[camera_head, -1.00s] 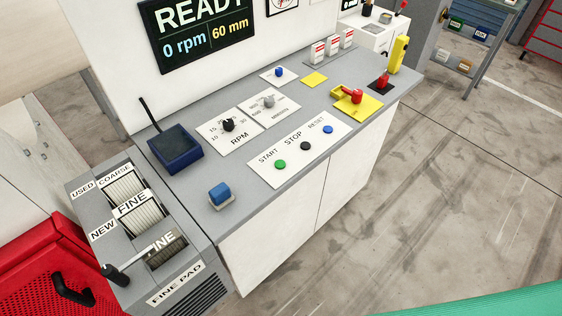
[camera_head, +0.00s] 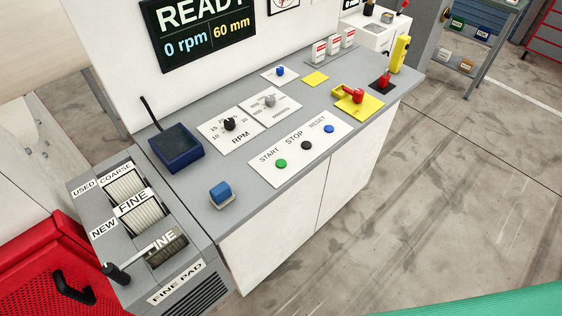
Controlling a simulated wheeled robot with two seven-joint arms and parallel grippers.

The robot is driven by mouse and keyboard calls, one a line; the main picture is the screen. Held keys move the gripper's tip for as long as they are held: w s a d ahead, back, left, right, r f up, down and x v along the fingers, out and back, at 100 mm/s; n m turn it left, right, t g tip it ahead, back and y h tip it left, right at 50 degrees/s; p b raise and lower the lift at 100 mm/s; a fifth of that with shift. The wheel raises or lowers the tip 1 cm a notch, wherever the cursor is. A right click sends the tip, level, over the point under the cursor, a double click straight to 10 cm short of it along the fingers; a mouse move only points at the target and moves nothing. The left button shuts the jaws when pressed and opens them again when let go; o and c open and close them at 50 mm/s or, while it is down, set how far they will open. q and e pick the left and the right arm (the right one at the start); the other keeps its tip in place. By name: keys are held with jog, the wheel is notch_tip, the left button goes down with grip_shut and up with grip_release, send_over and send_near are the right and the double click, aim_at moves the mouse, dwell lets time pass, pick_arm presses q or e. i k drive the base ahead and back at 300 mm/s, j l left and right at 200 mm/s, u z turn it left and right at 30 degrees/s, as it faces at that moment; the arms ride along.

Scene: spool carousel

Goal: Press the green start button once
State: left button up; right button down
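The green start button (camera_head: 281,163) sits on a white panel (camera_head: 288,178) on the grey counter, under the word START. A black button (camera_head: 306,145) under STOP and a blue button (camera_head: 329,129) under RESET are to its right on the same panel. Neither of my grippers shows in this view, and nothing touches the green button.
On the counter (camera_head: 260,210) are a blue block (camera_head: 220,193), a dark blue box (camera_head: 176,148), an RPM dial (camera_head: 229,124) and a red lever (camera_head: 351,95) on a yellow plate. The display (camera_head: 205,33) reads READY, 0 rpm, 60 mm. A spool unit (camera_head: 137,225) stands left.

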aim_at(280, 163)
jog(key=j, duration=1)
jog(key=k+j+z, duration=0.1)
jog(key=j, duration=0.9)
